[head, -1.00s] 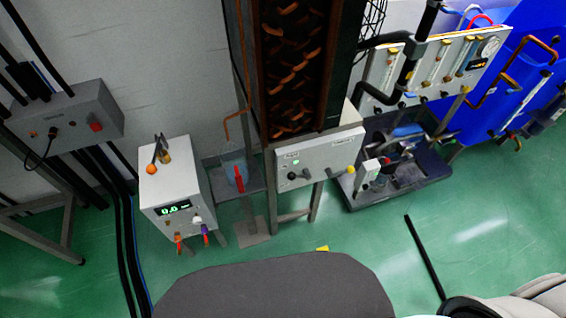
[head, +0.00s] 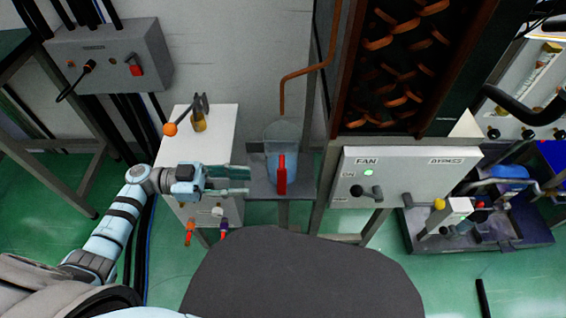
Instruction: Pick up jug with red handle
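A clear jug (head: 283,140) with a red handle (head: 282,175) stands upright on a small grey shelf (head: 299,188), below the end of a copper pipe. The handle faces me. My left gripper (head: 248,181) is to the left of the jug, in front of the white box. Its two fingers point right towards the jug, with a gap between them and nothing seen held. The fingertips look close to the jug's left side, but I cannot tell the exact distance. My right gripper is not in view.
A white box (head: 208,128) with an orange-knobbed lever on top stands left of the shelf. A grey panel (head: 400,185) with FAN and BYPASS labels and levers is close on the right. A copper pipe (head: 307,72) hangs above the jug.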

